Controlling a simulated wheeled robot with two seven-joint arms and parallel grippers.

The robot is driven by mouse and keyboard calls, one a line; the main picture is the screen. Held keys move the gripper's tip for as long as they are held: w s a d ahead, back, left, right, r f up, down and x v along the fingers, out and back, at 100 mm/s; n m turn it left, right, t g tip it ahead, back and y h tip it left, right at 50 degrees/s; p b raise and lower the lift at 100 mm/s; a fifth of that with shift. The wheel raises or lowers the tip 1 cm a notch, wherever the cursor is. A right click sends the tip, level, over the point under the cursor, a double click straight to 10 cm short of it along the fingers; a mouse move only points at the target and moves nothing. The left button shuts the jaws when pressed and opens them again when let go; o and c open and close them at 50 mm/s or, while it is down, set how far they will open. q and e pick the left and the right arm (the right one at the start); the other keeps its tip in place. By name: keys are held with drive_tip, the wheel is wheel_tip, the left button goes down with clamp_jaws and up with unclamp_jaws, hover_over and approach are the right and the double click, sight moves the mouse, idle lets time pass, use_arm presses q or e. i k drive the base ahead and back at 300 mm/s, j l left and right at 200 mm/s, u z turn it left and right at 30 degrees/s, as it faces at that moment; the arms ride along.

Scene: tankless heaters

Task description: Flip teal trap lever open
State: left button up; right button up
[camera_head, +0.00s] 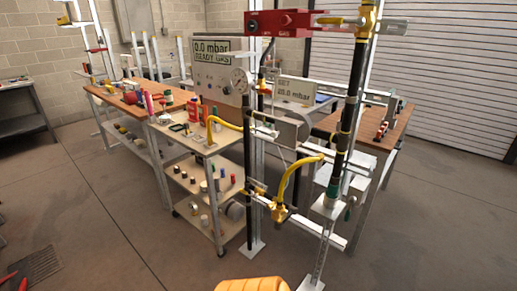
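A teal fitting (332,193) sits at the lower end of the black vertical pipe (347,120), on the right of the gas pipework. A small dark teal piece (348,212), possibly the trap lever, hangs just right of and below it. It is too small to tell its exact position.
A shelf cart (207,160) with small items stands left of the pipework. A yellow hose (291,178) curves in front of the pipes. A red box (290,22) is mounted above. Wooden-topped benches stand behind.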

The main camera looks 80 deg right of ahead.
sight(352, 199)
drive_tip(key=z, duration=3.6)
